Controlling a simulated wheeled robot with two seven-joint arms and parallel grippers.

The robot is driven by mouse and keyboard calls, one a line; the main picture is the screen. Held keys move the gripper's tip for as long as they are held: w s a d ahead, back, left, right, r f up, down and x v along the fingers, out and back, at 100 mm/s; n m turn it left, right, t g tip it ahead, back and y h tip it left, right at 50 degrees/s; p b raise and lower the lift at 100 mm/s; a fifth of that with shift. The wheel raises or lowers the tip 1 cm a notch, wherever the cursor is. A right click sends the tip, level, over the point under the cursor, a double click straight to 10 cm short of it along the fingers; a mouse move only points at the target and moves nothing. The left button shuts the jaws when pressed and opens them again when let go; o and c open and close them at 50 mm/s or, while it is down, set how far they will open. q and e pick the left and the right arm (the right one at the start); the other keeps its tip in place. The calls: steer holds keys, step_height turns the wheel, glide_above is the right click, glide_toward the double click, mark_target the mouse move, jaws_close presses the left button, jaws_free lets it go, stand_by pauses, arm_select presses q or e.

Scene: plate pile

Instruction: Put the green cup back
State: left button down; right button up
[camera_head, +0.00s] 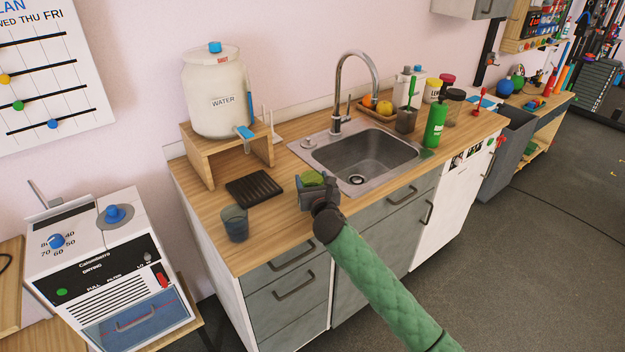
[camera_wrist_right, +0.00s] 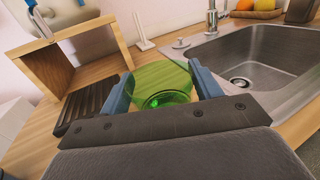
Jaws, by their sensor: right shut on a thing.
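The green cup (camera_wrist_right: 160,82) is see-through and sits between the two blue fingers of my right gripper (camera_wrist_right: 162,90) in the right wrist view. The gripper is shut on it. In the head view the green cup (camera_head: 311,178) shows just beyond my right gripper (camera_head: 315,184), over the counter between the dark slatted rack and the sink. I cannot tell whether the cup touches the counter. My left gripper is in neither view.
A dark slatted rack (camera_head: 254,188) and a blue-grey cup (camera_head: 235,223) are on the counter (camera_head: 262,247) to the left. A wooden stand (camera_head: 195,150) bears a water jar (camera_head: 215,92). The sink (camera_head: 325,150) is to the right, with a green bottle (camera_head: 435,125) beyond it.

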steer(key=shift+f, duration=0.1)
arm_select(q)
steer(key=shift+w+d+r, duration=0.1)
arm_select(e)
steer(key=o, duration=1)
steer(key=shift+o, duration=0.2)
steer(key=shift+s, duration=0.1)
steer(key=b+v, duration=0.2)
steer(key=v, duration=0.8)
steer(key=shift+s+d, duration=0.15)
steer(key=shift+s, duration=0.1)
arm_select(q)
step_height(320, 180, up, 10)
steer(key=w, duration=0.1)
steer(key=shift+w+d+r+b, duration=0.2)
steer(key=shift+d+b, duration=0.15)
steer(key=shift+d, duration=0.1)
arm_select(e)
steer(key=shift+s+d, duration=0.15)
steer(key=shift+s, duration=0.5)
